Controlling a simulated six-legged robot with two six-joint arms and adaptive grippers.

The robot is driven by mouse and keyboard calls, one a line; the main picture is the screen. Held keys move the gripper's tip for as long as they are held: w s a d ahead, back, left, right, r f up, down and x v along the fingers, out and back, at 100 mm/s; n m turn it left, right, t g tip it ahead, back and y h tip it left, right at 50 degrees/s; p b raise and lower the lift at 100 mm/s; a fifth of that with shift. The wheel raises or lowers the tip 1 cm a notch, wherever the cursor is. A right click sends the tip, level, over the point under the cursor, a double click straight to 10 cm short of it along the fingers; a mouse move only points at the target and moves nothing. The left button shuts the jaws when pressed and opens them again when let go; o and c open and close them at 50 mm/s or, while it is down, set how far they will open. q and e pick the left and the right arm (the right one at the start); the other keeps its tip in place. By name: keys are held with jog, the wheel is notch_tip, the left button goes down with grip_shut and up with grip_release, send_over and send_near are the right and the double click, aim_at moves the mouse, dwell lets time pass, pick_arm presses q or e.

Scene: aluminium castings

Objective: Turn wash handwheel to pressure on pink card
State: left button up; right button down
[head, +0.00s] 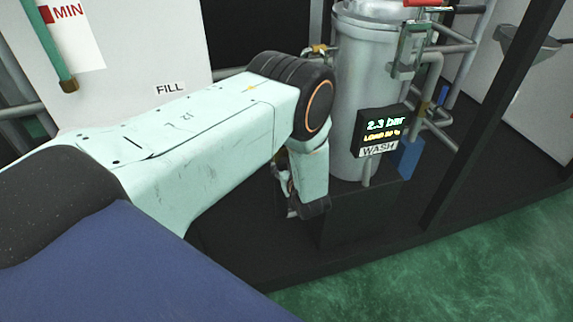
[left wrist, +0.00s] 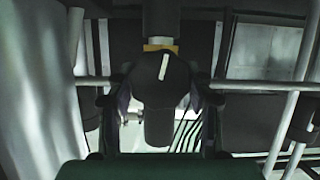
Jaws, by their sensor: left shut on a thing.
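The wash display (head: 382,128) reads 2.3 bar, with a smaller yellow load line below that is hard to read. A WASH label (head: 379,149) sits under it, in front of a grey cylindrical vessel (head: 362,75). My left gripper (head: 287,188) is low beside the vessel, mostly hidden behind my own arm. In the left wrist view, my left gripper (left wrist: 160,98) has its fingers on both sides of a dark round handwheel (left wrist: 152,88) with a white mark, shut on it. The mark is nearly upright, leaning slightly right. No pink card is visible. My right gripper is not in view.
A white tank with a FILL label (head: 170,88) and a red MIN mark (head: 63,12) stands at the left. Pipes (head: 440,75) run beside the vessel, and a dark frame post (head: 490,110) stands right of it. The green floor (head: 480,260) is clear at lower right.

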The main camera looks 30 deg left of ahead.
pick_arm(q)
jog(key=n+t+h+p, duration=0.1)
jog(key=n, duration=0.2)
jog(key=shift+a+t, duration=0.1)
jog(key=shift+t, duration=0.3)
jog(key=shift+s+n+t+h, duration=0.1)
jog(key=shift+n+t+h, duration=0.2)
jog(key=shift+n, duration=0.2)
jog(key=shift+n+t, duration=0.6)
jog(key=shift+n, duration=0.5)
jog(key=shift+h, duration=0.3)
jog(key=o, duration=1.2)
jog(key=shift+f, duration=0.1)
jog(key=shift+c, duration=0.2)
jog(key=v, duration=1.2)
